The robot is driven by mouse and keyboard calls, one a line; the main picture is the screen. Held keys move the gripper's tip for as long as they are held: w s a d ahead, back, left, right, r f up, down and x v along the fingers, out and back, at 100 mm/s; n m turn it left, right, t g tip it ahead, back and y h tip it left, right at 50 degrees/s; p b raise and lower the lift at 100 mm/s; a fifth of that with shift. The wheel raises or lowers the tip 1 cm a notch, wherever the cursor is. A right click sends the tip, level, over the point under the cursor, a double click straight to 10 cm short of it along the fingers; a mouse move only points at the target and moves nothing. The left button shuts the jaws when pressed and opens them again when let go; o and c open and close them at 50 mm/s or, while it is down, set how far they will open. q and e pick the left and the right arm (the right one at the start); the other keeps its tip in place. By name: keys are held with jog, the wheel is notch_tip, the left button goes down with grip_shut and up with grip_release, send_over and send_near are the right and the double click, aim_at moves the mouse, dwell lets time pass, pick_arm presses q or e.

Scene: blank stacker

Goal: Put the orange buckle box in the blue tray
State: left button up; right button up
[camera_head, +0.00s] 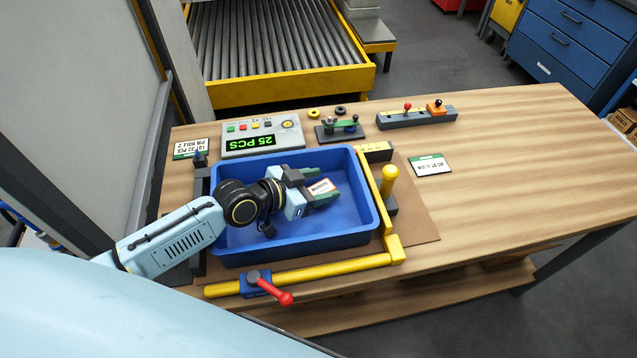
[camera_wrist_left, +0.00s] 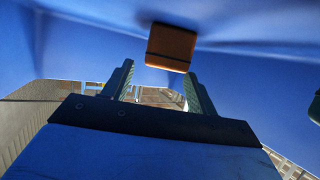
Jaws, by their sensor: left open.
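The blue tray (camera_head: 350,240) sits on the wooden table, toward its left side. The orange buckle box (camera_wrist_left: 171,47) lies on the blue surface in the left wrist view, just beyond my fingertips. In the head view a box with a white, orange-edged label (camera_head: 320,187) shows between the fingers, inside the tray outline. My left gripper (camera_head: 322,184) reaches over the tray from the left; its fingers also show in the left wrist view (camera_wrist_left: 158,76). They are open, apart on either side, with the box not clasped. My right gripper is out of view.
A yellow rail with a red lever (camera_head: 285,298) runs along the tray's front, and a yellow post (camera_head: 389,177) stands at its right. A counter panel (camera_head: 262,136) and small fixtures (camera_head: 341,130) stand behind. The table's right side is mostly clear.

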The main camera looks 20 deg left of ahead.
pick_arm(q)
jog(key=shift+r, duration=0.15)
jog(key=shift+r+p+v, duration=0.2)
jog(key=shift+p+v, duration=0.25)
jog(key=shift+v, duration=1.55)
jog(key=shift+r+p+v, duration=0.15)
jog(key=shift+p+v, duration=0.25)
jog(key=shift+v, duration=1.55)
jog(key=shift+w, duration=0.15)
